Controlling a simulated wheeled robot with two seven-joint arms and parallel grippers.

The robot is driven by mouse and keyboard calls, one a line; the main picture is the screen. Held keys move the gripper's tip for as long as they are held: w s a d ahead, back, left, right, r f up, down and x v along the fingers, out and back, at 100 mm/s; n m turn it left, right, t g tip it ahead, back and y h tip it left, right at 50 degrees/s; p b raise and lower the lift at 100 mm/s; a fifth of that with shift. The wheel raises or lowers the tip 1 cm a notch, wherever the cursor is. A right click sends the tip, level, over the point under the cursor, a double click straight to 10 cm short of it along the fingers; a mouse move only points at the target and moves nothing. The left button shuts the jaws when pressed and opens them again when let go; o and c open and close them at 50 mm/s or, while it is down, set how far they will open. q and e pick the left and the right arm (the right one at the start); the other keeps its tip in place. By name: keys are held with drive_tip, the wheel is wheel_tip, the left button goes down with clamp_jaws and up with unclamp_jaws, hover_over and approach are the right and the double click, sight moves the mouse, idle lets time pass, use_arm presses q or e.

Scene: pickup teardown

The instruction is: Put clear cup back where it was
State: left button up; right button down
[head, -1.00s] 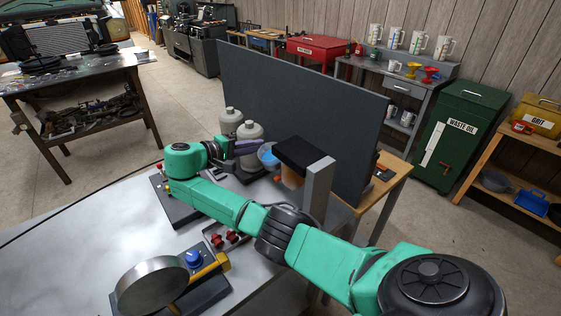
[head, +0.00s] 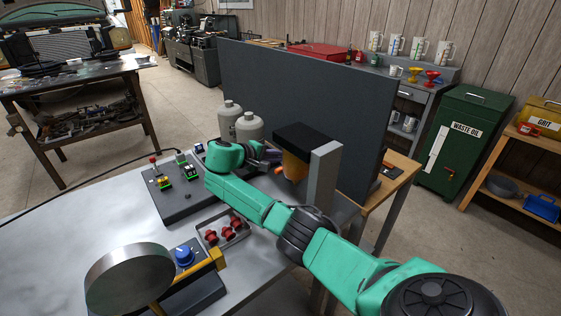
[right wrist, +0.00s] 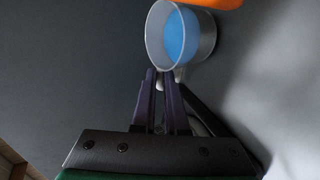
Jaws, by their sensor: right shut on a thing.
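The clear cup (right wrist: 190,38) shows in the right wrist view with blue inside it, just beyond my right gripper (right wrist: 160,76). The gripper's purple fingers are shut on the cup at its near side, where a handle seems to be. In the head view my right gripper (head: 272,155) is beside the stand with a black top (head: 305,137) and an amber body (head: 294,166). The cup cannot be made out in the head view. An orange part (right wrist: 215,3) is close to the cup's rim in the right wrist view. My left gripper is not in view.
A dark upright panel (head: 310,95) stands behind the stand. Two grey bottles (head: 249,127) are left of my gripper. A control box (head: 180,195), a tray of red parts (head: 222,230) and a round plate on a yellow arm (head: 130,278) are on the metal table (head: 60,250).

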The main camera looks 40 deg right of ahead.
drive_tip(key=shift+d+r+y, duration=0.55)
drive_tip(key=shift+r+y, duration=0.05)
drive_tip(key=shift+y, duration=0.3)
wheel_tip(320, 180, down, 2)
drive_tip(key=shift+s+f+b, duration=0.15)
drive_tip(key=shift+b, duration=0.8)
drive_tip(key=shift+s, duration=0.1)
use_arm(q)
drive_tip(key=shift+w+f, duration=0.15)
use_arm(e)
drive_tip(key=shift+w+a, duration=0.1)
drive_tip(key=shift+w, duration=0.1)
drive_tip(key=c, duration=0.9)
unclamp_jaws()
drive_tip(key=shift+s, duration=0.1)
drive_tip(key=shift+c, duration=0.2)
drive_tip(key=shift+f, duration=0.1)
